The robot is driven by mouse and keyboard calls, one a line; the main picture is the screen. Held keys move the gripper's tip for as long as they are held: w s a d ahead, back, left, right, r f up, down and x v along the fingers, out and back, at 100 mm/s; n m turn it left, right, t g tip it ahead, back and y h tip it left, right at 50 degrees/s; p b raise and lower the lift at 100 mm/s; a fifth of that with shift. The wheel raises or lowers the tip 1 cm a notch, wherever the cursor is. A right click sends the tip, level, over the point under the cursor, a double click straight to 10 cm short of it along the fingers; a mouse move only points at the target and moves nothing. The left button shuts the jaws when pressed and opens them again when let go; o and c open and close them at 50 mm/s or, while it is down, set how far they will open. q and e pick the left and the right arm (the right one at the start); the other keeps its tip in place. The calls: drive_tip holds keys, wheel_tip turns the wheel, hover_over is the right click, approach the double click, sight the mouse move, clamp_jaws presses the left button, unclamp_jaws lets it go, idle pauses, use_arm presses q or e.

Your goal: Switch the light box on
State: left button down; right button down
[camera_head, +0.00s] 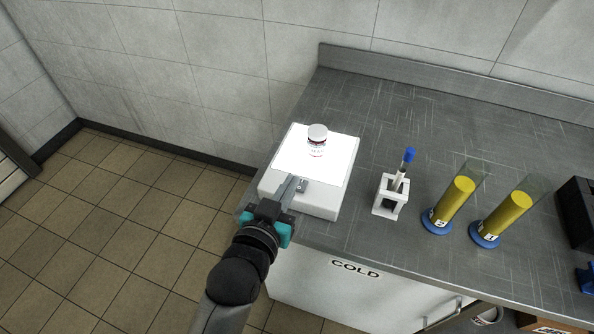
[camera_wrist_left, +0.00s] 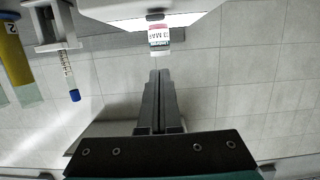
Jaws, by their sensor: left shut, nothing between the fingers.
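The light box (camera_head: 278,187) is a white slab near the left end of the bench, and its top panel looks bright white. A small jar with a white lid (camera_head: 317,134) stands on the panel; its labelled side also shows in the left wrist view (camera_wrist_left: 159,38). A small grey switch (camera_head: 302,185) sits at the box's front edge. My left gripper (camera_head: 295,182) is shut and empty, its tips at that edge by the switch; I cannot tell whether they touch it. In the left wrist view its closed fingers (camera_wrist_left: 160,75) point toward the box (camera_wrist_left: 185,22). My right gripper is not in view.
Right of the box are a white holder (camera_head: 388,202) with a blue-capped tube (camera_head: 407,160) and two yellow-filled cylinders (camera_head: 452,203) (camera_head: 506,214) on blue bases. A dark box (camera_head: 576,212) is at the far right. The bench (camera_head: 400,115) is clear behind them.

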use_arm(q)
drive_tip(key=shift+r+v, duration=0.15)
drive_tip(key=shift+v, duration=0.75)
drive_tip(key=shift+r+v, duration=0.2)
drive_tip(key=shift+v, duration=0.75)
drive_tip(key=shift+f, duration=0.1)
drive_tip(key=s+a+f+n+g+y, duration=0.1)
drive_tip(key=s+a+f+g+y, duration=0.1)
drive_tip(key=s+a+f+g, duration=0.35)
drive_tip(key=s+a+f+n+g+y, duration=0.1)
drive_tip(key=s+a+f+g+y, duration=0.2)
drive_tip(key=s+a+g, duration=0.55)
drive_tip(key=s+d+f+t+b, duration=0.1)
drive_tip(key=s+f, duration=0.1)
drive_tip(key=f, duration=1.1)
drive_tip(key=s+d+f+t+b, duration=0.1)
drive_tip(key=f, duration=1.1)
drive_tip(key=s+a+f+g+b, duration=0.1)
drive_tip(key=s+a+f+b, duration=0.1)
drive_tip(key=s+f, duration=1.3)
drive_tip(key=shift+s+a+f+m+g, duration=0.3)
drive_tip(key=shift+a+f+m, duration=0.15)
drive_tip(key=shift+a, duration=0.1)
